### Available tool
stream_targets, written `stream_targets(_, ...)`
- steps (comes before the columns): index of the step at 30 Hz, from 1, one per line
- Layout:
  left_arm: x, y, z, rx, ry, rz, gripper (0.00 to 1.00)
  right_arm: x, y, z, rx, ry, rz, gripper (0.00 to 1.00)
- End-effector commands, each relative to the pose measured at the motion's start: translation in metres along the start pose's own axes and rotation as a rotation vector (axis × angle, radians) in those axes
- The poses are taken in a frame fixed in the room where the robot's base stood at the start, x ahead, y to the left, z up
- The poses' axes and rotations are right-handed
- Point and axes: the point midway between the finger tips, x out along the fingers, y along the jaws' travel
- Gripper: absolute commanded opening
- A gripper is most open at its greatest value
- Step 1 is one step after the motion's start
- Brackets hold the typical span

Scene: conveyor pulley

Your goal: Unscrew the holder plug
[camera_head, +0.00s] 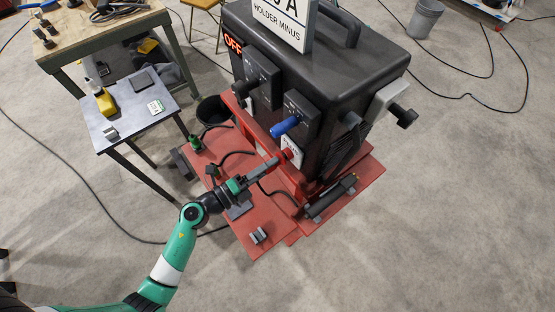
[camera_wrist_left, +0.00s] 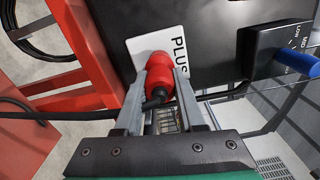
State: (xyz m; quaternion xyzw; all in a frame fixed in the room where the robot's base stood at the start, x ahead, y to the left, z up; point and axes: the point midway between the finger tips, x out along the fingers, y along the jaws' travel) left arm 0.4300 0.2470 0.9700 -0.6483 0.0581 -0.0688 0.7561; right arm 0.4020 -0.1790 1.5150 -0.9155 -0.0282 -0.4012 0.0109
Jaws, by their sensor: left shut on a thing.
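The red holder plug (camera_wrist_left: 157,70) sits on the front of the black machine (camera_wrist_left: 205,40), over a white label reading PLUS (camera_wrist_left: 178,47). A black cable end shows at its near side. My left gripper (camera_wrist_left: 160,82) is shut on the plug, with one finger on each side. In the head view my left gripper (camera_head: 277,160) reaches the plug (camera_head: 287,154) from the lower left, low on the machine's front. The hold itself is small there. My right gripper is in neither view.
A blue-handled lever (camera_head: 285,126) sticks out just above the plug. A small metal table (camera_head: 125,115) stands left. Floor at right is mostly open.

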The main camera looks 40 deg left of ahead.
Motion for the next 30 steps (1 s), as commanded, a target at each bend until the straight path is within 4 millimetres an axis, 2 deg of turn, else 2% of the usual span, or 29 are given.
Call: stream_targets(30, -0.058, 0.0, 0.001, -0.001, -0.003, 0.001, 0.0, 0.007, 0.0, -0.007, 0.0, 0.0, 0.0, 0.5)
